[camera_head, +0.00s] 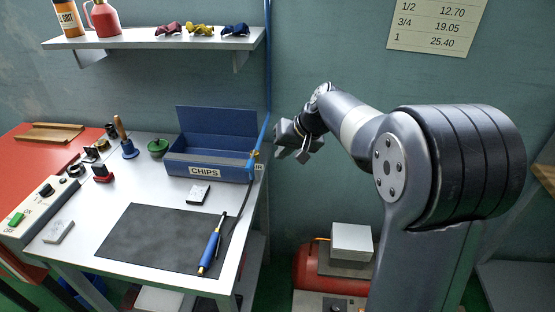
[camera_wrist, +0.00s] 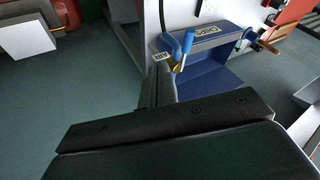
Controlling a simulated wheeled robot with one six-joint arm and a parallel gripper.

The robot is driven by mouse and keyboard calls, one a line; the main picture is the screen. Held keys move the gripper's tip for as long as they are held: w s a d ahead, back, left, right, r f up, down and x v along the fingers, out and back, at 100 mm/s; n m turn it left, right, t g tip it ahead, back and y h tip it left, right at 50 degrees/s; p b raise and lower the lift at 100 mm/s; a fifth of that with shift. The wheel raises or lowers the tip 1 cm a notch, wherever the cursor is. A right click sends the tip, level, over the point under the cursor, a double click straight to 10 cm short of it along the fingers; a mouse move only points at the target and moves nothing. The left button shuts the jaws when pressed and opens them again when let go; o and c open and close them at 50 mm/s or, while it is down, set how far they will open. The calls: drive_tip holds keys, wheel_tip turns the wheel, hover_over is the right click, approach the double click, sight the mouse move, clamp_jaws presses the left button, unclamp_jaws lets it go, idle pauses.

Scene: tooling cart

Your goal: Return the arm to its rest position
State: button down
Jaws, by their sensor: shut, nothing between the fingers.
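My arm reaches from the right side of the head view toward the left, held up in front of the green wall. My gripper (camera_head: 291,154) is at its end, to the right of the cart top and just right of the blue CHIPS bin (camera_head: 208,171). It is shut and empty, apart from everything on the cart. In the wrist view a dark part of my gripper fills the lower half, and the CHIPS bin (camera_wrist: 207,34) shows beyond it.
The white cart top (camera_head: 85,223) carries a dark mat (camera_head: 150,238), a blue-handled tool (camera_head: 211,249) and several small items. A blue hose (camera_head: 268,75) with a valve hangs by the bin's right end. A shelf (camera_head: 150,41) is at upper left. A grey box (camera_head: 352,242) stands low, below my arm.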

drive_tip(key=v, duration=0.5)
drive_tip(key=shift+s+a, duration=0.1)
drive_tip(key=shift+s, duration=0.1)
